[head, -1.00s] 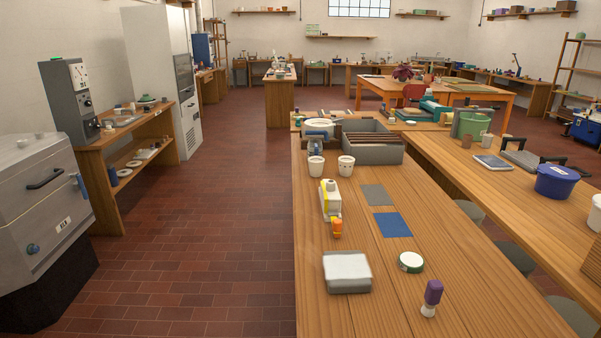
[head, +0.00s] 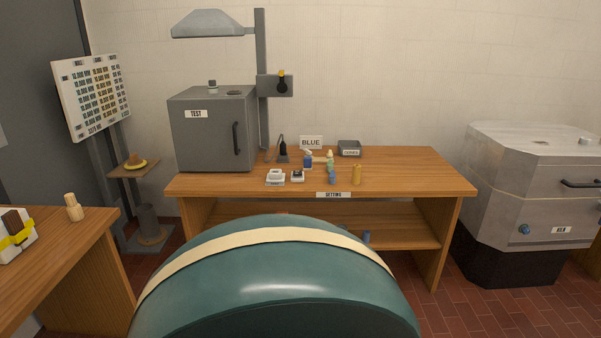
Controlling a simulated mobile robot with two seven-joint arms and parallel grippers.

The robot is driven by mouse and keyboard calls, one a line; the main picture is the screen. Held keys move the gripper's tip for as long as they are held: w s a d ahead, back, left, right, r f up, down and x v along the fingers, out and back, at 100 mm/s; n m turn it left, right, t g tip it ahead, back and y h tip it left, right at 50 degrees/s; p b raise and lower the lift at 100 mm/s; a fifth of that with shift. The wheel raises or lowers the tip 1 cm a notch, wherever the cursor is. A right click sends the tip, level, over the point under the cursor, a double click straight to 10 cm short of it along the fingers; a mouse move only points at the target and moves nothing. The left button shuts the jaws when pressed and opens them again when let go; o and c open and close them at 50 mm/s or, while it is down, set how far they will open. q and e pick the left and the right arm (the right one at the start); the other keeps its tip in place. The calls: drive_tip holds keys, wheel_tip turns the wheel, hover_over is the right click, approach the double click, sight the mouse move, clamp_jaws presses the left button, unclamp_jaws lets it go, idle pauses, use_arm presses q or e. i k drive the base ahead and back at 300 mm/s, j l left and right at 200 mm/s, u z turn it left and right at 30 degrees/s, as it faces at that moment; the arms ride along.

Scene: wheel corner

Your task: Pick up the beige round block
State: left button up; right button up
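I cannot make out a beige round block for certain in the head view. A small beige upright piece (head: 74,207) stands on the wooden table at the left edge; it looks like a bundle or a ridged cylinder rather than a plain block. Neither of my grippers shows in the view.
A large teal rounded shape with a cream band (head: 278,290) fills the lower middle, very close. Behind it stands a wooden bench (head: 400,180) with bottles, small boxes and a grey TEST cabinet (head: 212,135). A grey kiln (head: 520,190) stands at right, with brick floor beside it.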

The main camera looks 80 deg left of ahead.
sight(75, 212)
drive_tip(key=j+u, duration=0.1)
drive_tip(key=u, duration=3.9)
